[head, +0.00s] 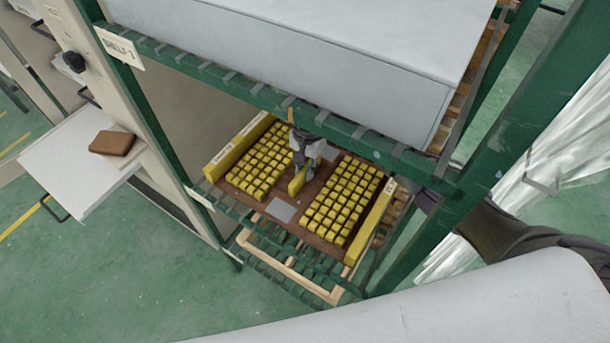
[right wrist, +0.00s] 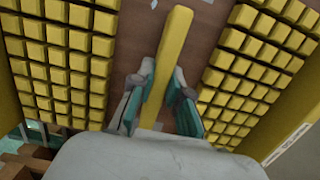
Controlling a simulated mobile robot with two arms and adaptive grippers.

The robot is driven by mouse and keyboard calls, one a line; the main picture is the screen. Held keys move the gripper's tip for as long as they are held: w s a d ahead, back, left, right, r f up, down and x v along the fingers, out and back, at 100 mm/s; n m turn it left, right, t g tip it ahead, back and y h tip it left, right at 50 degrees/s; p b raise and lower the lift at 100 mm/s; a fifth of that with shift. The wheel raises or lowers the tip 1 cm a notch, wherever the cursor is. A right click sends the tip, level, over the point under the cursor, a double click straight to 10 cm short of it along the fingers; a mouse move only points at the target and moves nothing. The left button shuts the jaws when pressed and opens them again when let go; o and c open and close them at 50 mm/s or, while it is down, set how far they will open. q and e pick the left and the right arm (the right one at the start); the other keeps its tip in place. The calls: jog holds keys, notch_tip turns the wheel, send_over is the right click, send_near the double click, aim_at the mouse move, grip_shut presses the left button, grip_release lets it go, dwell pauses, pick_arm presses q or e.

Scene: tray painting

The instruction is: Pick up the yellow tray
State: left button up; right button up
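The yellow tray (head: 283,211) lies on a slatted shelf level of a green rack in the head view. It has a brown base, yellow end walls, two blocks of small yellow cubes and a yellow bar standing in the middle strip. My right gripper (head: 305,170) is over that middle strip. In the right wrist view the fingers of my right gripper (right wrist: 162,85) lie close along both sides of the yellow bar (right wrist: 176,38) and look shut on it. The tray seems to rest on the shelf. My left gripper is not in view.
The green rack post (head: 500,150) stands close on the right, with my right arm behind it. A large grey box (head: 300,50) sits on the level above the tray. A white side board (head: 75,175) with a brown item (head: 113,143) is at the left. Green floor is open at lower left.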

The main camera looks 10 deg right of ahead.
aim_at(305, 168)
grip_shut()
jog(key=shift+w+r, duration=0.1)
jog(key=shift+r, duration=0.05)
jog(key=shift+r, duration=0.2)
notch_tip(305, 168, up, 9)
jog(key=shift+f+b, duration=0.1)
jog(key=shift+b, duration=1)
jog(key=shift+r, duration=0.35)
